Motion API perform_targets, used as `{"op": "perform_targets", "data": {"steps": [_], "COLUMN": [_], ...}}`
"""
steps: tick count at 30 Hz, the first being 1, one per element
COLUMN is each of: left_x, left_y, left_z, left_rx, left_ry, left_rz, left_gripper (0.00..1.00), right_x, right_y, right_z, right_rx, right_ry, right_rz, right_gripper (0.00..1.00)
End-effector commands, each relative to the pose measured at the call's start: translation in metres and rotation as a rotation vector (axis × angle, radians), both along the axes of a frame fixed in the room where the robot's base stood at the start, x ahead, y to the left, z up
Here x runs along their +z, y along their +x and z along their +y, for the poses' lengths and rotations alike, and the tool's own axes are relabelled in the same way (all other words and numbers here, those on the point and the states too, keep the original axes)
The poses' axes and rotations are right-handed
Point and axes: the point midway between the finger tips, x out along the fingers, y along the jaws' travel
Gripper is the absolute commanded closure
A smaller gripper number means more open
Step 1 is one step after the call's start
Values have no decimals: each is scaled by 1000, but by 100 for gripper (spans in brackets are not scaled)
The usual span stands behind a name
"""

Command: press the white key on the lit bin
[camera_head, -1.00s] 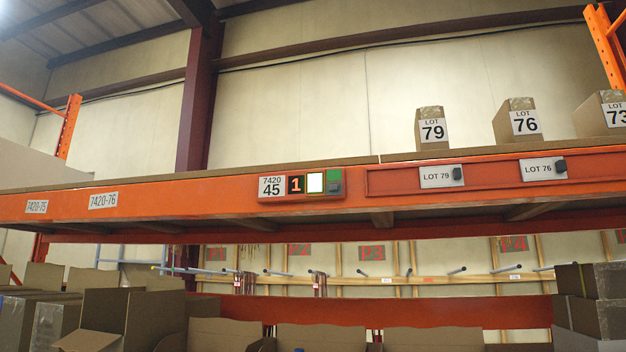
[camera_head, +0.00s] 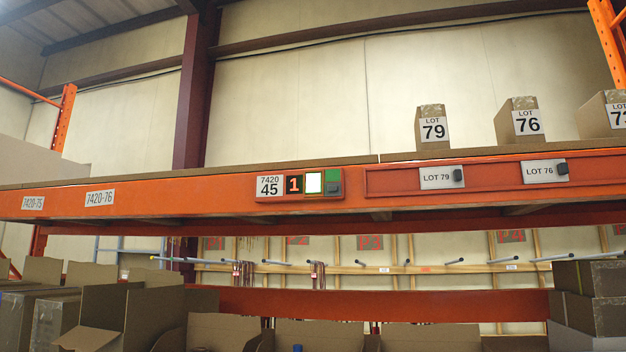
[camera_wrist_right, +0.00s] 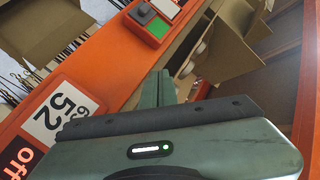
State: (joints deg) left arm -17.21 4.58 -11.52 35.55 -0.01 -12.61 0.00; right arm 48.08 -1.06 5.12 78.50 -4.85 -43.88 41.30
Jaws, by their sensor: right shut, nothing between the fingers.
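A bin module on the orange beam in the head view carries the label 7420 45, a dark display (camera_head: 294,185) with an orange 1, a bright white key (camera_head: 314,183) and a green patch with a dark knob (camera_head: 333,184). No gripper shows in the head view. In the right wrist view my right gripper (camera_wrist_right: 158,88) is shut and empty, with its tip near an orange beam. That beam bears a label reading 52 (camera_wrist_right: 62,112), a display reading "off" (camera_wrist_right: 14,160) and a green patch (camera_wrist_right: 156,30) with a grey knob. No lit white key shows there.
The orange beam (camera_head: 220,199) spans the head view. Boxes marked 79 (camera_head: 432,128), 76 (camera_head: 519,121) and 73 stand on the shelf above. Open cardboard boxes (camera_head: 225,333) fill the level below. Cardboard (camera_wrist_right: 225,35) also lies beyond the gripper in the wrist view.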

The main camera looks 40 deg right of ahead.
Motion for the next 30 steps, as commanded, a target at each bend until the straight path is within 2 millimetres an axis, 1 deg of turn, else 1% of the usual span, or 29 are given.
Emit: {"op": "perform_targets", "data": {"steps": [1,2,3,5,6,8,9,11,12,14,15,17,18,20,21,23,24,26,27,30], "left_x": [4,5,6,8,10,12,14,16,17,19,21,23,25,27,29,31,33,35,36,40], "left_y": [0,0,0,0,0,0,0,0,0,0,0,0,0,0,0,0,0,0,0,0], "left_z": [0,0,0,0,0,0,0,0,0,0,0,0,0,0,0,0,1,1,1,1], "left_rx": [0,0,0,0,0,0,0,0,0,0,0,0,0,0,1,1,1,1,1,1], "left_ry": [0,0,0,0,0,0,0,0,0,0,0,0,0,0,1,1,1,1,1,1], "left_rz": [0,0,0,0,0,0,0,0,0,0,0,0,0,0,0,0,0,0,0,0], "left_gripper": [100,100,100,100,100,100,100,100,100,100,100,100,100,100,100,100,100,100,100,100], "right_x": [32,46,66,96,116,145,164,193,212,240,258,286,304,331,348,374,390,415,430,465], "right_y": [-2,-3,-5,-9,-13,-19,-24,-32,-38,-48,-55,-66,-75,-88,-98,-113,-124,-141,-152,-181], "right_z": [-2,-4,-6,-9,-11,-14,-16,-19,-21,-24,-27,-30,-32,-35,-38,-42,-44,-48,-51,-56], "right_rx": [-7,-11,-15,-22,-26,-31,-34,-37,-40,-43,-44,-45,-45,-45,-44,-42,-40,-37,-34,-26], "right_ry": [21,32,49,74,92,118,136,162,182,209,229,257,277,306,327,357,377,408,429,479], "right_rz": [-38,-56,-80,-118,-142,-179,-205,-242,-268,-307,-331,-371,-396,-437,-463,-504,-530,-570,-597,-659], "right_gripper": [100,100,100,100,100,100,100,100,100,100,100,100,100,100,100,100,100,100,100,100]}}
